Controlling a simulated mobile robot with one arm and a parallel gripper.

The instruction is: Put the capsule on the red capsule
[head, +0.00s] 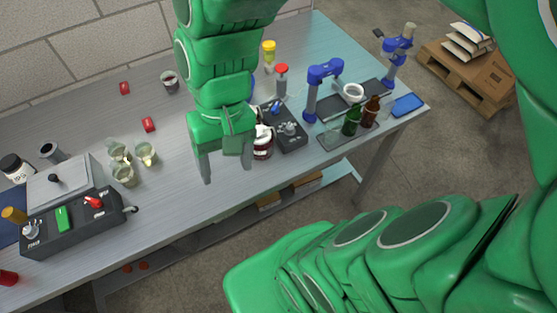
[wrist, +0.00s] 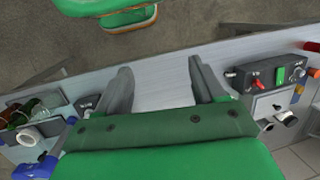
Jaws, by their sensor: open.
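Two small red capsules lie on the grey table in the head view. One red capsule (head: 124,88) is near the back by the wall, and the other red capsule (head: 148,124) is nearer the middle. A third red piece (head: 8,278) sits at the left front edge; I cannot tell whether it is a capsule. My gripper (head: 228,172) is open and empty, pointing down above the front of the table, to the right of the capsules. The wrist view shows my spread fingers (wrist: 163,85) with only bare table between them. The two capsules do not show there.
Glasses (head: 146,154) stand left of my gripper. A control box (head: 72,219) with green and red switches is at front left. A dark device (head: 286,130), blue stands (head: 323,90) and bottles (head: 352,121) crowd the right. The table is clear around the two capsules.

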